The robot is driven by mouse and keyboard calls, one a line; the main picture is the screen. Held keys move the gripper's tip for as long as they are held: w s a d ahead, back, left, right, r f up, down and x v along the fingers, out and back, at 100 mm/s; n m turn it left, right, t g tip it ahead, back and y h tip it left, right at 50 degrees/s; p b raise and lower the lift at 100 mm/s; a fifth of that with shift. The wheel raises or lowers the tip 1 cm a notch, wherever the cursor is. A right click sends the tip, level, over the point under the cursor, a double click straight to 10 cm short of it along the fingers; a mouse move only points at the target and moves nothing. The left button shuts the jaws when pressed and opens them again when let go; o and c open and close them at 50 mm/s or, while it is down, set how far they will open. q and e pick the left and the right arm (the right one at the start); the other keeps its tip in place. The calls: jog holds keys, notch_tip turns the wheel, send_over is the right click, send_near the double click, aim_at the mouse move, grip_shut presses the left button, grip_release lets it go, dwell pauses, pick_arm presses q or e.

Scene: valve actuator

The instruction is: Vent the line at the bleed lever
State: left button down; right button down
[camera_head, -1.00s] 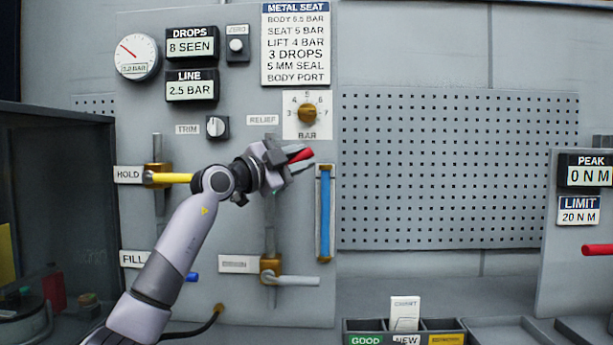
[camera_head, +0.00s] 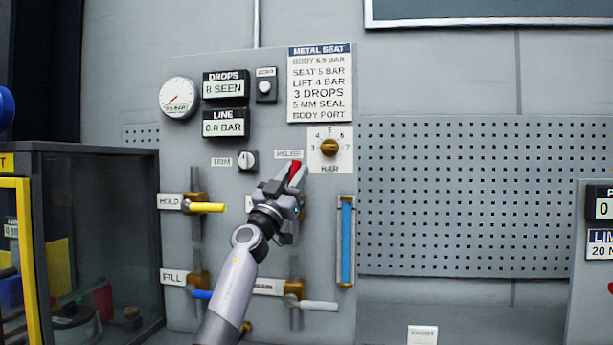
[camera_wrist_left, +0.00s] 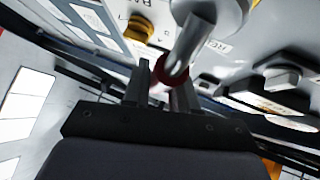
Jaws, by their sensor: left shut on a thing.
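The red lever (camera_head: 295,171) on the grey valve panel (camera_head: 270,75) points up and slightly right, just below the RELIEF label. My left gripper (camera_head: 287,186) is shut on it and hides its pivot and most of a label to the left. In the left wrist view the fingers (camera_wrist_left: 163,85) close around the lever's shaft, with a bit of red (camera_wrist_left: 157,86) between them. The LINE display (camera_head: 224,123) reads 0.0 BAR and the DROPS display (camera_head: 226,85) 8 SEEN. The round gauge (camera_head: 179,97) needle points to the lower left. My right gripper is out of view.
The yellow HOLD lever (camera_head: 207,207) points right; the blue FILL lever (camera_head: 203,294) and white lever (camera_head: 318,305) sit lower. A brass relief knob (camera_head: 329,147) and a blue sight tube (camera_head: 346,241) are close right of my gripper. A glass-fronted cabinet (camera_head: 95,150) stands left.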

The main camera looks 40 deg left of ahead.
pick_arm(q)
jog(key=shift+s+a+r+n+y, duration=0.15)
jog(key=shift+a+n+y, duration=0.1)
jog(key=shift+n+y, duration=0.6)
jog(key=shift+s+a+f+n+y, duration=0.15)
jog(key=shift+a+n+y, duration=0.1)
jog(key=shift+n+y, duration=0.55)
jog(key=shift+r, duration=0.15)
jog(key=c, duration=1)
grip_release()
jog(key=shift+v, duration=3.65)
jog(key=shift+s, duration=0.1)
